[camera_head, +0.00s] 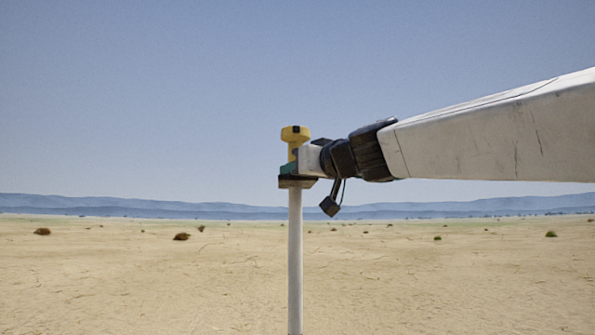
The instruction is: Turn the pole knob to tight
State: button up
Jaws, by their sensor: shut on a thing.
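A white upright pole (295,262) stands in front of me, a little left of the arm. At its top is a dark collar with a teal part (288,168), and above that a yellow knob (295,134) with a small dark spot on its face. My gripper (301,160) reaches in from the right at the height of the pole top. It is shut on the yellow knob's lower part. The fingertips are small in this view and partly hidden against the knob. I cannot tell the knob's turn position.
My white arm comes in from the right edge, with a black wrist and a short hanging cable. Open flat sand surrounds the pole, with scattered low shrubs such as a reddish one (181,236). Distant hills line the horizon. No obstacle stands near the pole.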

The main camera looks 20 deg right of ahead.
jog(key=o, duration=0.9)
jog(key=shift+o, duration=0.2)
jog(key=v, duration=0.7)
jog(key=shift+s, duration=0.35)
jog(key=shift+d, duration=0.1)
